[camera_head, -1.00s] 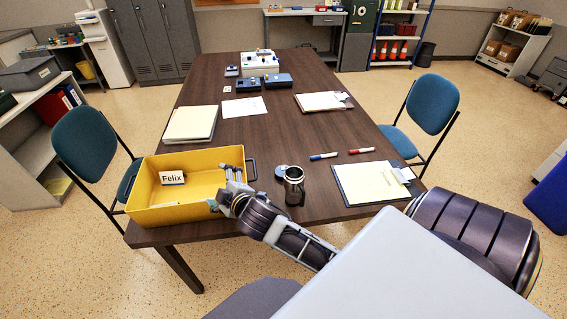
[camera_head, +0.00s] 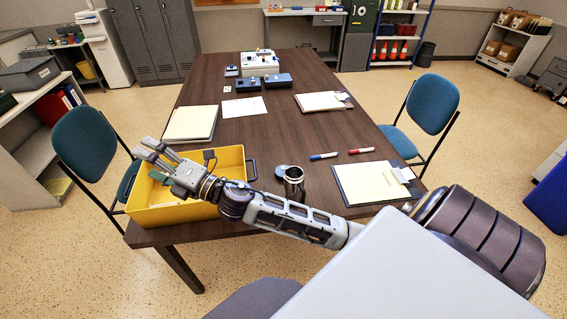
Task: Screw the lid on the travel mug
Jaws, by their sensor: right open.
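The travel mug (camera_head: 294,174) stands upright on the table near its front edge, right of the yellow bin; my right arm hides its lower part. A small round blue-grey disc (camera_head: 281,170), which looks like the lid, lies on the table just left of the mug's top and is partly covered. My right gripper (camera_head: 145,156) is open over the left part of the yellow bin (camera_head: 171,213), fingers pointing up and left, with nothing seen between them. It is well left of the mug and disc. My left gripper is not in view.
A blue marker (camera_head: 324,156), a red marker (camera_head: 361,151) and a clipboard (camera_head: 366,184) lie right of the mug. Paper stacks, a blue box (camera_head: 278,80) and a white device (camera_head: 259,66) are farther back. The table's middle (camera_head: 262,135) is clear.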

